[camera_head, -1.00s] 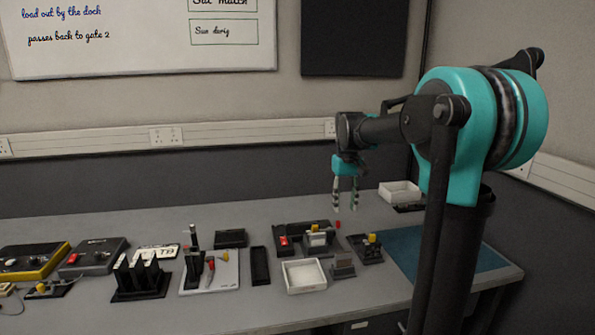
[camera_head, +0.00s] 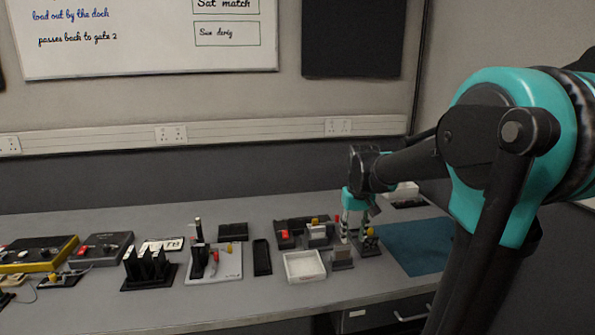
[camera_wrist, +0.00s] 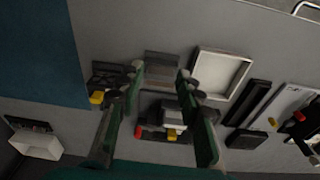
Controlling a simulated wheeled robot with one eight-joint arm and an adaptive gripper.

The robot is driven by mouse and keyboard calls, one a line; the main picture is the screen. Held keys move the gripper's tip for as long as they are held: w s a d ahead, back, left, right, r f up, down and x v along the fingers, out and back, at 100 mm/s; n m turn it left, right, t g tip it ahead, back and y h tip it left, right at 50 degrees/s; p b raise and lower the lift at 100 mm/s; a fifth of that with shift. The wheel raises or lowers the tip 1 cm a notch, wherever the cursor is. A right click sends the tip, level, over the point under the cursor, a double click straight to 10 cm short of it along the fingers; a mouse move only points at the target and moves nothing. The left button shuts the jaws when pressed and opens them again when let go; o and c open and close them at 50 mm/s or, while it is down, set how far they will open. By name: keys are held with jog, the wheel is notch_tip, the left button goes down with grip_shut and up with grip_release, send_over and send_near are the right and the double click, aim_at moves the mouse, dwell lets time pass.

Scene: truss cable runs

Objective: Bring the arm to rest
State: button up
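My gripper (camera_head: 356,229) hangs from my arm over the right part of the grey bench, fingers pointing down. In the wrist view my gripper (camera_wrist: 160,82) shows two green fingers spread apart with nothing between them. Below the fingers are a black fixture with a red and a yellow part (camera_wrist: 172,118) and a small grey block-shaped holder (camera_wrist: 162,72). In the head view the fingers overlap a small black fixture with a yellow knob (camera_head: 369,243); whether they touch it cannot be told.
A white open tray (camera_head: 304,267) and a black narrow tray (camera_head: 262,258) lie left of my gripper. A blue mat (camera_head: 412,248) lies to the right, mostly bare. A white box (camera_head: 404,191) stands behind. Control boxes (camera_head: 35,252) and a black slotted rack (camera_head: 150,270) stand further left.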

jog(key=s+d+f+m+t, duration=0.1)
jog(key=s+d+f+t, duration=0.1)
jog(key=s+f, duration=1.2)
jog(key=s, duration=0.3)
jog(key=shift+s+d+f+m+t, duration=0.15)
jog(key=shift+s+m+t, duration=0.15)
jog(key=shift+t, duration=0.1)
